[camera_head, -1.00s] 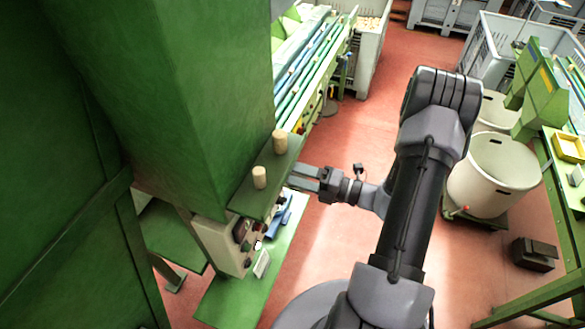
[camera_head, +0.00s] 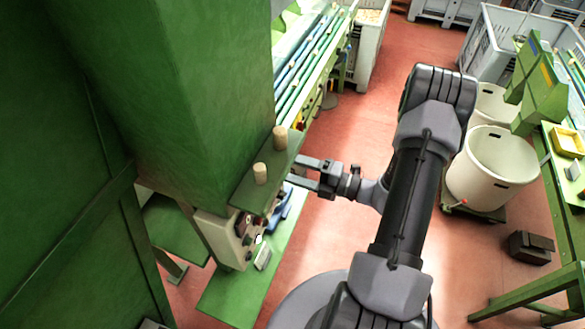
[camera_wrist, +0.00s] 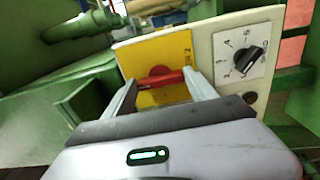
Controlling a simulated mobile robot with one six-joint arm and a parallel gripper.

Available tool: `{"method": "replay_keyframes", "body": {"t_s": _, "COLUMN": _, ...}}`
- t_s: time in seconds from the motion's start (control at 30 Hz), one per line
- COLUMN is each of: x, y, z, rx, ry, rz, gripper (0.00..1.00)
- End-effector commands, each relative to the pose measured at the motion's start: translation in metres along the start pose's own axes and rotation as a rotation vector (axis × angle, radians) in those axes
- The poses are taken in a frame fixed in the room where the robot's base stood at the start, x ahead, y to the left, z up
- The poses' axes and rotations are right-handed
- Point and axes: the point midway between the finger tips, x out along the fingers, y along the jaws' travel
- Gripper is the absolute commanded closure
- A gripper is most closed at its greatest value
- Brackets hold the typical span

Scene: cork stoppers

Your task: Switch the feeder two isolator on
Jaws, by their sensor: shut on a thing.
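A red rotary handle (camera_wrist: 160,79) sits on a yellow plate (camera_wrist: 172,50) on the pale control box (camera_wrist: 205,38) in the wrist view. The plate's lettering is only partly readable. The handle lies nearly level across the plate in that picture. My gripper (camera_wrist: 160,82) has one finger at each end of the handle and is shut on it. In the head view my gripper (camera_head: 296,170) reaches left to the edge of the green machine, and the handle is hidden there. The control box (camera_head: 222,240) shows below the green ledge.
A black selector knob (camera_wrist: 249,59) on a white dial is right of the yellow plate. Two corks (camera_head: 260,173) stand on the green ledge (camera_head: 245,192) beside my gripper. Cream bins (camera_head: 490,175) stand at right. Red floor (camera_head: 345,150) is open between.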

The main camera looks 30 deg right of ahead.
Motion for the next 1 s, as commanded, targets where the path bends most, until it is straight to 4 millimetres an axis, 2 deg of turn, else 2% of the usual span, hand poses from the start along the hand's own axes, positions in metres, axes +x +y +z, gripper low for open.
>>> {"method": "replay_keyframes", "body": {"t_s": 0.03, "x": 0.0, "y": 0.0, "z": 0.0, "rx": 0.002, "ry": 0.0, "rz": 0.0, "gripper": 0.75}}
{"method": "replay_keyframes", "body": {"t_s": 0.07, "x": 0.0, "y": 0.0, "z": 0.0, "rx": 0.002, "ry": 0.0, "rz": 0.0, "gripper": 0.33}}
{"method": "replay_keyframes", "body": {"t_s": 0.17, "x": 0.0, "y": 0.0, "z": 0.0, "rx": 0.002, "ry": 0.0, "rz": 0.0, "gripper": 0.13}}
{"method": "replay_keyframes", "body": {"t_s": 0.57, "x": 0.0, "y": 0.0, "z": 0.0, "rx": 0.0, "ry": 0.0, "rz": 0.0, "gripper": 0.13}}
{"method": "replay_keyframes", "body": {"t_s": 0.67, "x": -0.005, "y": 0.0, "z": 0.0, "rx": 0.0, "ry": -0.002, "rz": 0.0, "gripper": 0.13}}
{"method": "replay_keyframes", "body": {"t_s": 0.77, "x": -0.024, "y": -0.001, "z": 0.001, "rx": -0.001, "ry": -0.005, "rz": 0.0, "gripper": 0.13}}
{"method": "replay_keyframes", "body": {"t_s": 1.0, "x": -0.104, "y": -0.002, "z": 0.002, "rx": -0.001, "ry": -0.008, "rz": 0.0, "gripper": 0.13}}
